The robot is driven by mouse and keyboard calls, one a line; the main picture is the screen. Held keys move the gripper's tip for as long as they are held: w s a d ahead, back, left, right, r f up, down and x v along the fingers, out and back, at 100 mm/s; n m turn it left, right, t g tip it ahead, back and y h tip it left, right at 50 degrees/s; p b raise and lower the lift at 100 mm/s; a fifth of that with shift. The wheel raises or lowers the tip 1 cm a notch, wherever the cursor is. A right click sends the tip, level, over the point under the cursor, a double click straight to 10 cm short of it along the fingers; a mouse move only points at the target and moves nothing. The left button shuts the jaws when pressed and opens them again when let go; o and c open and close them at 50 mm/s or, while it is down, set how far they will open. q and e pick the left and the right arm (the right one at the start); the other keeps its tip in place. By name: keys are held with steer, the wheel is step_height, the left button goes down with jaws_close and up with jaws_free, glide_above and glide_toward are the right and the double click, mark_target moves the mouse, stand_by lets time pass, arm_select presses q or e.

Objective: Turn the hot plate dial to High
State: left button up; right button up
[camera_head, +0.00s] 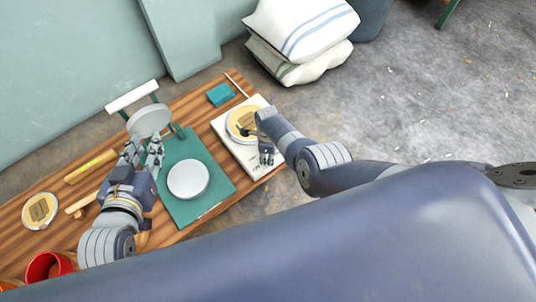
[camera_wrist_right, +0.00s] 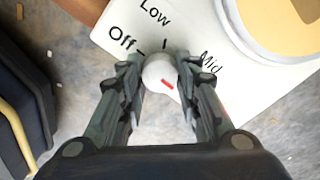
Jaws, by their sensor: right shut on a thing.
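The hot plate (camera_head: 226,130) is a white slab at the right end of the wooden table, with a round, pale-rimmed, tan-topped thing (camera_head: 238,127) on it. In the right wrist view, its white dial (camera_wrist_right: 160,69) has a red mark pointing to the lower right. The printed words Off, Low and Mid show around the dial; High is not visible. My right gripper (camera_wrist_right: 160,75) is shut on the dial, with a finger on either side. It also shows in the head view (camera_head: 266,158). My left gripper (camera_head: 143,153) is open above the table, its fingers apart.
A green board (camera_head: 202,213) carries a round white disc (camera_head: 188,179); a green stand with another white disc (camera_head: 149,121) is behind it. A teal block (camera_head: 220,94) lies near the back. A red pot (camera_head: 45,267) is at the left. Stacked pillows (camera_head: 300,35) are beyond the table.

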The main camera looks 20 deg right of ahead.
steer(key=o, duration=1.1)
